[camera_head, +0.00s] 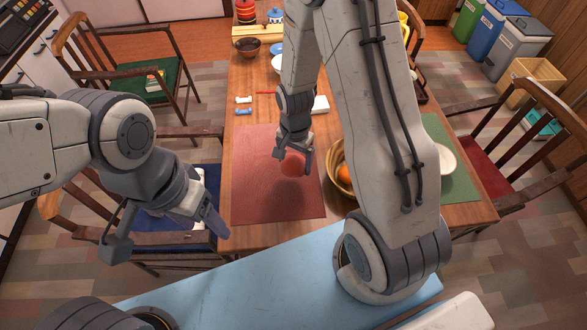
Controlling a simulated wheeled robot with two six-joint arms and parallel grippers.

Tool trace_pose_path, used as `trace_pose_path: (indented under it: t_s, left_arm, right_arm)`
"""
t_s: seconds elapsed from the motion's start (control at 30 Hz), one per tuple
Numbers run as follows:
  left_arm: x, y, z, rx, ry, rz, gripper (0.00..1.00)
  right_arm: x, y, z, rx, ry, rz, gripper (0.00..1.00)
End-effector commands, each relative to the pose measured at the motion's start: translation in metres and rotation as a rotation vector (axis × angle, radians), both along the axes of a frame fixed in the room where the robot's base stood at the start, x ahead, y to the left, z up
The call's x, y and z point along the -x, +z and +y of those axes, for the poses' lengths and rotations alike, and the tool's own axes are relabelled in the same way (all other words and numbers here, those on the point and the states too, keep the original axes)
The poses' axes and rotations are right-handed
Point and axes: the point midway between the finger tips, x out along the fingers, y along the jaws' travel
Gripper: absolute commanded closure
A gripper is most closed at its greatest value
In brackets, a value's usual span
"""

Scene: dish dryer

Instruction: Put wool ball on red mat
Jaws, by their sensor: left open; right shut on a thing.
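The red mat (256,193) lies on the wooden table, left of the middle. My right gripper (292,160) is over the right part of the mat, pointing down. It is shut on a reddish round wool ball (293,166). A dark shadow shows on the mat just below the ball, so the ball appears to be a little above the mat. My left gripper (166,247) is open and empty, off the table's near left edge. The fingers of the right gripper partly cover the ball.
A wicker basket (341,180) with an orange thing stands right of the mat, partly hidden by my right arm. A green mat (462,184) with a white bowl (446,159) lies further right. Small items and bowls stand toward the far end. Chairs surround the table.

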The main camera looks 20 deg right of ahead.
Motion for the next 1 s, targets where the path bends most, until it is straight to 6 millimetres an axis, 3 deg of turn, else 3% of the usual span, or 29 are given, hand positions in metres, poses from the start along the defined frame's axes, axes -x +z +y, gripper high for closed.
trace_pose_path:
  t_s: [0.3, 0.73, 0.77, 0.8, 1.0]
  left_arm:
    - [0.0, 0.0, 0.0, 0.0, 0.0, 0.0, 0.34]
    - [0.0, -0.003, 0.0, 0.0, 0.0, 0.0, 0.34]
    - [0.0, -0.003, 0.0, 0.0, 0.0, 0.0, 0.34]
    - [0.0, -0.002, 0.0, 0.0, 0.0, 0.0, 0.34]
    - [0.0, -0.002, 0.0, 0.0, 0.0, 0.0, 0.34]
  right_arm:
    - [0.002, -0.038, 0.002, 0.0, -0.001, 0.004, 0.68]
    - [0.001, -0.046, 0.001, 0.0, -0.001, 0.0, 0.68]
    - [0.001, -0.045, 0.001, -0.001, -0.001, -0.001, 0.06]
    - [0.001, -0.045, 0.001, -0.001, -0.001, -0.001, 0.0]
    - [0.001, -0.044, 0.001, 0.0, -0.001, 0.0, 0.0]
